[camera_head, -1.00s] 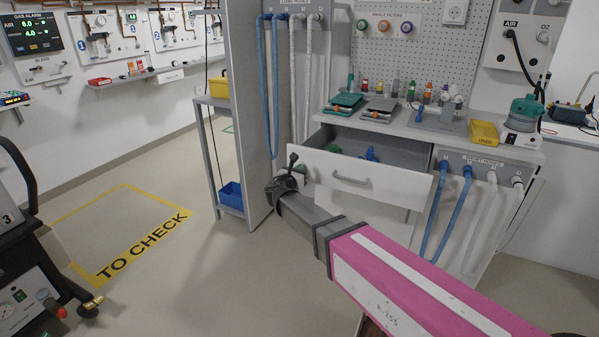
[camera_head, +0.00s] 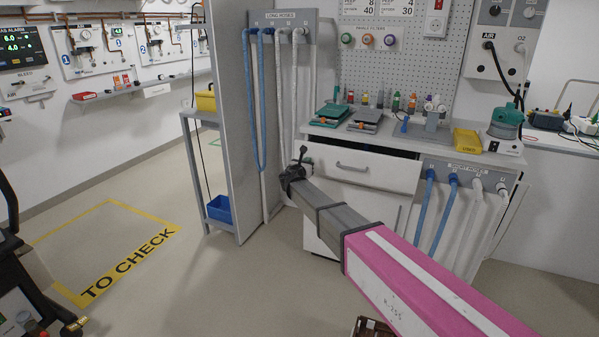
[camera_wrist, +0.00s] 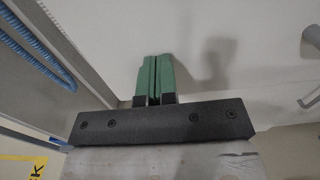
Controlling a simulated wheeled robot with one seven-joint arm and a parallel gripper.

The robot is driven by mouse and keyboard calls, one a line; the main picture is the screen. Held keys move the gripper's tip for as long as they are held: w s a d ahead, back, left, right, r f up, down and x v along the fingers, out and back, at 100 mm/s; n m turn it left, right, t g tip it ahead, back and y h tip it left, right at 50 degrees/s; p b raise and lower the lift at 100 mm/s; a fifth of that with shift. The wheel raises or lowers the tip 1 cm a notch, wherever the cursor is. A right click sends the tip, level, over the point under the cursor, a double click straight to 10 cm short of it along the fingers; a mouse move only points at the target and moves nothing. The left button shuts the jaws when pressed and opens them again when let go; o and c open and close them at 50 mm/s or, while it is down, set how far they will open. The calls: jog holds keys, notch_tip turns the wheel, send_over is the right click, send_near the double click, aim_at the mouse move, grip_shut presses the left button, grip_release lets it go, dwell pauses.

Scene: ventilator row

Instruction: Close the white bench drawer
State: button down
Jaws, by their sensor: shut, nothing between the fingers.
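The white bench drawer (camera_head: 375,174) is under the worktop on the left side of the bench. Its front stands slightly out, and a dark gap shows above it. Its grey handle (camera_head: 352,167) is on the front. In the wrist view my gripper (camera_wrist: 152,58) has its green fingers shut together with nothing between them. They point at a white panel (camera_wrist: 225,75), which looks like the drawer front, left of a grey handle. I cannot tell whether the fingertips touch it. In the head view my wrist is at the drawer's left end and the fingers are hard to make out.
A grey partition (camera_head: 232,120) with blue and white hoses stands close left of the drawer. Short hoses (camera_head: 448,205) hang at the bench's right. Green and grey devices and a yellow tray (camera_head: 467,141) sit on the worktop.

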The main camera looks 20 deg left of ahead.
jog(key=w, duration=1)
jog(key=shift+w+d, duration=0.15)
jog(key=shift+w, duration=0.55)
jog(key=shift+w+r, duration=0.1)
jog(key=shift+w, duration=0.05)
